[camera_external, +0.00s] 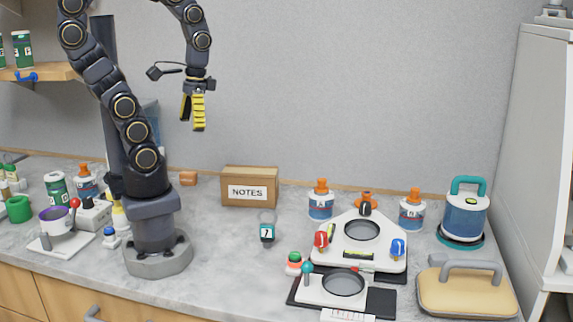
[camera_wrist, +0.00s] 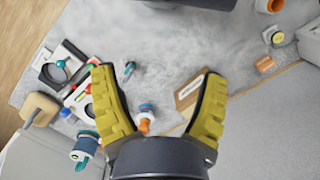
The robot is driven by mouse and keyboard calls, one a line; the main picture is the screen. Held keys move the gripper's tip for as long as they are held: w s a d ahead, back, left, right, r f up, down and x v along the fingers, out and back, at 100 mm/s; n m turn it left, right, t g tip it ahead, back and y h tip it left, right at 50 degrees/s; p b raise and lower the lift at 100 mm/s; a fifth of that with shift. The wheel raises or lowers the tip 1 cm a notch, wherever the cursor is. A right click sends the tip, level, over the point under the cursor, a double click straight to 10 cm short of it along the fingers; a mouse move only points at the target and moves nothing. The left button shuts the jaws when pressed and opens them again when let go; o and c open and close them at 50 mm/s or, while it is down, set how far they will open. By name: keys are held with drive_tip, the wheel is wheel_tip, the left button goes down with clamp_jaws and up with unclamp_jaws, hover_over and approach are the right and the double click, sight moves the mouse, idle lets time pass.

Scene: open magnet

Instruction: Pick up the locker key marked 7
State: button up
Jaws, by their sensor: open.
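The locker key has a teal tag marked 7 (camera_external: 267,233) and a ring at its top. It lies on the grey counter in front of the NOTES box. In the wrist view a small teal tag (camera_wrist: 129,68) shows between the fingers, nearer the left one; its number cannot be read there. My gripper (camera_external: 192,116) has yellow ridged fingers and hangs high above the counter, up and to the left of the key. In the wrist view my gripper (camera_wrist: 160,75) is open with nothing between its fingers.
A cardboard NOTES box (camera_external: 249,188) stands behind the key. A white device with coloured knobs (camera_external: 380,252) and a smaller lever device (camera_external: 320,292) stand to its right. Bottles, a blue canister (camera_external: 465,216) and a tan case (camera_external: 466,294) are farther right.

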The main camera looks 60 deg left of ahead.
drive_tip(key=n+t, duration=0.2)
drive_tip(key=n, duration=0.8)
hover_over(268, 226)
drive_tip(key=f, duration=1.8)
drive_tip(key=shift+w+a, duration=0.3)
drive_tip(key=shift+a, duration=0.1)
drive_tip(key=shift+w+a+f+n, duration=0.1)
drive_tip(key=shift+f+n, duration=0.05)
drive_tip(key=shift+f, duration=0.3)
drive_tip(key=shift+w+f+n, duration=0.1)
drive_tip(key=shift+f+n, duration=0.05)
drive_tip(key=shift+f, duration=0.25)
drive_tip(key=shift+s+f, duration=0.15)
drive_tip(key=shift+f, duration=1)
drive_tip(key=shift+s+f, duration=0.15)
drive_tip(key=shift+f, duration=2.1)
drive_tip(key=c, duration=1)
